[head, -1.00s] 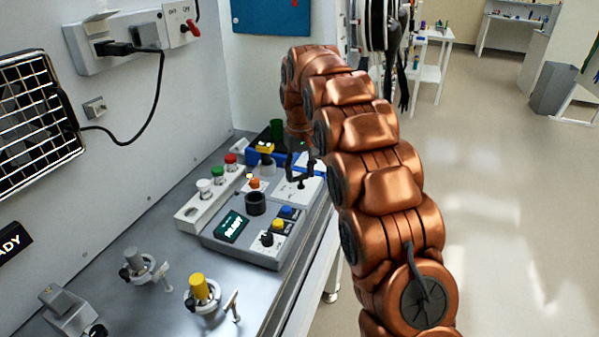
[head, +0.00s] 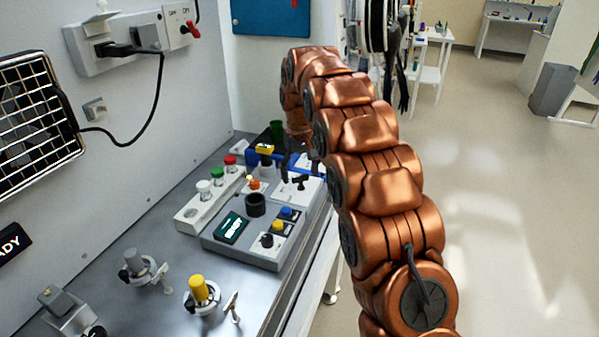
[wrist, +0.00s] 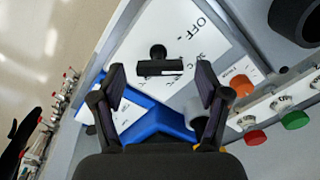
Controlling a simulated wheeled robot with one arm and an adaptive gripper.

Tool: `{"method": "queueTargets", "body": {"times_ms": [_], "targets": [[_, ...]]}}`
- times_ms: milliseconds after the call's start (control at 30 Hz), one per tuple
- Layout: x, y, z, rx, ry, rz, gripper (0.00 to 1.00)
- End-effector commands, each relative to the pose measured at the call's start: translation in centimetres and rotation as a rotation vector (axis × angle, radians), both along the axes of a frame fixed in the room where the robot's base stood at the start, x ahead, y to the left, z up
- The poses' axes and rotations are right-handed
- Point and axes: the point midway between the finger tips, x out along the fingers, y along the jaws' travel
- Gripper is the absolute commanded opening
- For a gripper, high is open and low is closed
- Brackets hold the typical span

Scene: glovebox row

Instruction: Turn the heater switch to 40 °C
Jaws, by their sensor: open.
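The heater switch is a black knob with a crossbar (wrist: 160,66) on a white plate (wrist: 190,32) marked "OFF" and a temperature in °C. The small print is hard to read, and I cannot tell which mark the knob points at. In the head view the knob (head: 299,183) stands at the right end of the grey control box. My gripper (wrist: 161,84) is open and empty in the wrist view, its fingertips to either side below the knob and apart from it. In the head view its dark fingers are partly hidden by my arm.
A blue object (wrist: 150,122) lies under my gripper. Yellow (head: 199,289) and grey valves stand nearer on the bench.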

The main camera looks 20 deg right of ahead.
Motion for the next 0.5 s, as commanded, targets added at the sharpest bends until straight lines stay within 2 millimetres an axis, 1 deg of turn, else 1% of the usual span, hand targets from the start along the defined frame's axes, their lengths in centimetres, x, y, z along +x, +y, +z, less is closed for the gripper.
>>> {"method": "queueTargets", "body": {"times_ms": [133, 233, 500], "targets": [[0.0, 0.0, 0.2, 0.000, -0.001, 0.000, 0.75], [0.1, 0.0, 0.8, 0.000, -0.001, 0.000, 0.75], [0.2, 0.0, 3.8, 0.000, -0.004, 0.000, 0.75]]}}
